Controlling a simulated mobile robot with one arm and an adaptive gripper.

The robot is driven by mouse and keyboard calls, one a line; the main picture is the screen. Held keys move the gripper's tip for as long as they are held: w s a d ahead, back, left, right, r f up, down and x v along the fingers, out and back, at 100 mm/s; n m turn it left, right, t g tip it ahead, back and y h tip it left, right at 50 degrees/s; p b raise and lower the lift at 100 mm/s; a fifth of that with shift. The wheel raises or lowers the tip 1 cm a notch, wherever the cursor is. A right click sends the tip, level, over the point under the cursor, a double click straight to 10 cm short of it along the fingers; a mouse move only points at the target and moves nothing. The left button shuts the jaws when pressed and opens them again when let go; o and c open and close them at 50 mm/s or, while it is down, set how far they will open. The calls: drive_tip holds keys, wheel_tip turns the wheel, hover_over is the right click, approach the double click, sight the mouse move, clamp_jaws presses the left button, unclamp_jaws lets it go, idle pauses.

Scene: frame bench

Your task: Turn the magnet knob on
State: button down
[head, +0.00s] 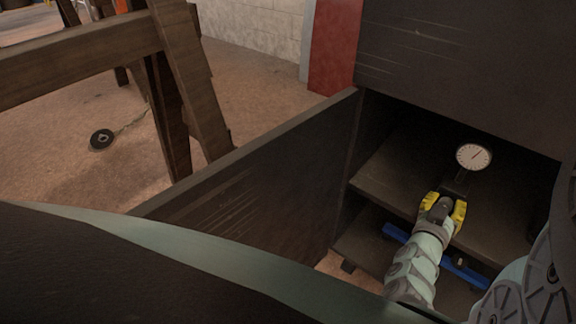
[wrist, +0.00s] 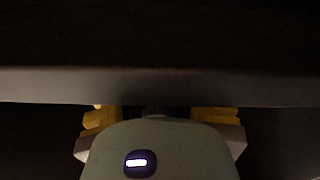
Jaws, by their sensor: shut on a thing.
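A round white dial gauge (head: 473,156) stands above the shelf inside an open dark cabinet, at the right in the head view. A short dark stand part (head: 460,182) runs down from it toward my gripper. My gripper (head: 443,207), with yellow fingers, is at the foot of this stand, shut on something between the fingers. The magnet knob lies hidden by the gripper, so its setting cannot be seen. In the wrist view, the yellow fingers (wrist: 157,115) show on both sides of my pale wrist housing, and a dark edge crosses in front of them.
The cabinet's shelf (head: 395,180) lies around the gripper, with a lower shelf (head: 365,245) under it. A long blue object (head: 465,273) lies low, behind my arm. The open cabinet door (head: 265,190) stands to the left. A wooden frame (head: 185,85) is further left.

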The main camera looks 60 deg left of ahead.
drive_tip(key=m+b, duration=0.1)
drive_tip(key=m, duration=0.1)
drive_tip(key=shift+m+b, duration=0.35)
drive_tip(key=shift+m, duration=0.05)
drive_tip(key=shift+r+m, duration=0.15)
drive_tip(key=shift+m, duration=0.75)
drive_tip(key=c, duration=0.6)
unclamp_jaws()
drive_tip(key=shift+w, duration=0.1)
